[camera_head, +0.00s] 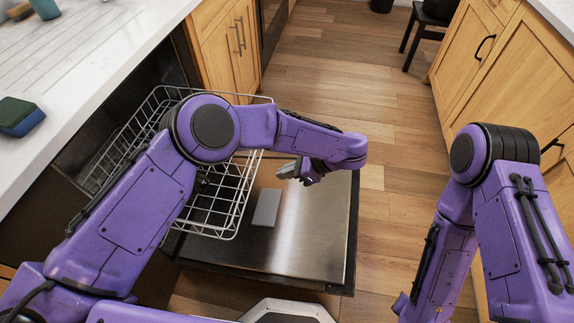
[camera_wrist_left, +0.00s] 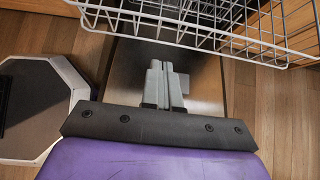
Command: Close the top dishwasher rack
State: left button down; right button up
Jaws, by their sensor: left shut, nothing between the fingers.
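The top dishwasher rack (camera_head: 226,205) is a white wire basket, pulled out from the dishwasher opening under the counter on the left. It hangs over the open dishwasher door (camera_head: 312,235), which lies flat. My left arm crosses over the rack and hides part of it. My left gripper (camera_head: 288,171) is shut and empty, just right of the rack's outer edge and above the door. In the left wrist view the shut fingers (camera_wrist_left: 164,85) point toward the wire rack (camera_wrist_left: 215,30), apart from it. My right arm is at the right; its gripper is out of view.
A white countertop (camera_head: 75,75) runs along the left, with a green and blue sponge (camera_head: 20,116) on it. Wooden cabinets (camera_head: 510,65) stand at the right. A black chair (camera_head: 428,25) is at the back. The wooden floor (camera_head: 345,75) between is clear.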

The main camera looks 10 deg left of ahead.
aim_at(248, 178)
pick_arm(q)
jog(key=a+f, duration=0.1)
jog(key=a, duration=0.1)
jog(key=a+f+p, duration=0.1)
jog(key=a, duration=0.2)
jog(key=a+f, duration=0.2)
jog(key=a, duration=0.1)
jog(key=shift+w, duration=0.35)
jog(key=shift+a, duration=0.2)
